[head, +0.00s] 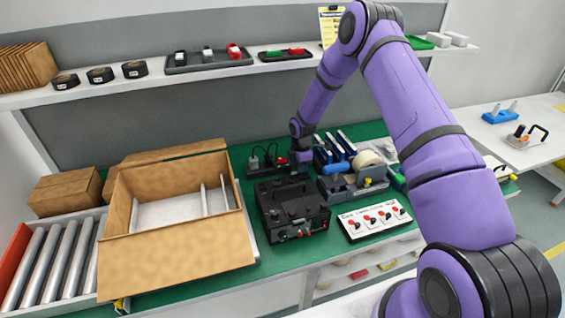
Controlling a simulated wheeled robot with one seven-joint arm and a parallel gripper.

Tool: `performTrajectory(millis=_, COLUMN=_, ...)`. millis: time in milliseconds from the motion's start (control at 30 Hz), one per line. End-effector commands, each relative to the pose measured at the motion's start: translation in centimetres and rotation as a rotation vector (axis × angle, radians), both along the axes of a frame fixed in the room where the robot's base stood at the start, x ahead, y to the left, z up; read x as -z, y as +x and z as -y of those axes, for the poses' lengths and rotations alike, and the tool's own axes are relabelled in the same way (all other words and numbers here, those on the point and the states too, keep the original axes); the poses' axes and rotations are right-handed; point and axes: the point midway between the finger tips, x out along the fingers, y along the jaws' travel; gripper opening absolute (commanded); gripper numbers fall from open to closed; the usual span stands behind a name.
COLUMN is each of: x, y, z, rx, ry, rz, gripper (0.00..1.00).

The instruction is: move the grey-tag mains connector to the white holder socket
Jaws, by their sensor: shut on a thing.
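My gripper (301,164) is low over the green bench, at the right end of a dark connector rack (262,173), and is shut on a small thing. That thing is mostly hidden by my wrist and too small to identify by its tag. Black mains connectors (254,161) with looped cables stand upright in the rack, left of my gripper. A small red part shows between them and my gripper. No grey tag can be made out, and I cannot tell which socket has the white holder.
A black power unit (292,209) stands just in front of my gripper. A grey tool caddy (354,184) with tape and blue items is close on its right. A white switch panel (374,219) lies in front. An open cardboard box (178,253) fills the left.

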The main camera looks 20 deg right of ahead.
Motion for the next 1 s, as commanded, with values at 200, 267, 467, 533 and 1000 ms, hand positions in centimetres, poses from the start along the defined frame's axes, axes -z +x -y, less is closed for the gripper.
performTrajectory(millis=200, x=0.23, y=0.00, z=0.00, rx=0.000, ry=0.000, rz=0.000, gripper=0.00)
performTrajectory(millis=267, x=0.25, y=0.00, z=0.00, rx=0.000, ry=0.000, rz=0.000, gripper=0.00)
performTrajectory(millis=467, x=0.48, y=-0.01, z=-0.01, rx=0.000, ry=0.000, rz=0.000, gripper=0.00)
performTrajectory(millis=533, x=0.51, y=-0.01, z=-0.01, rx=0.000, ry=0.000, rz=0.000, gripper=0.00)
performTrajectory(millis=1000, x=0.45, y=-0.01, z=-0.01, rx=0.000, ry=0.000, rz=0.000, gripper=0.58)
